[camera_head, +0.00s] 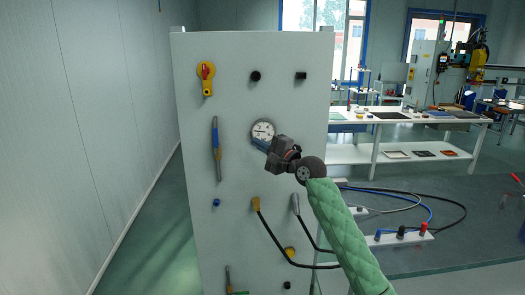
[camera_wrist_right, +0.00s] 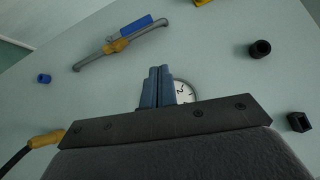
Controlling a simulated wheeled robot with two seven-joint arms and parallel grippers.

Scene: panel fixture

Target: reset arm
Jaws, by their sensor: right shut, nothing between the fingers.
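My right arm, in a green quilted sleeve, comes up from the lower right in the head view. Its gripper (camera_head: 261,145) is in front of the light grey panel (camera_head: 225,100), just below the round white gauge (camera_head: 263,129). In the right wrist view the two blue-grey fingers (camera_wrist_right: 157,86) are together and empty. They partly cover the gauge (camera_wrist_right: 185,91) there. I cannot tell whether the fingertips touch the panel. My left gripper is not in view.
The panel carries a red-and-yellow switch (camera_head: 206,77), a blue-handled lever (camera_head: 216,150), black knobs (camera_head: 255,76) and a yellow plug (camera_head: 255,204) with a black cable. A white workbench (camera_head: 410,117) stands behind right. Cables and a connector strip (camera_head: 400,237) lie at right.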

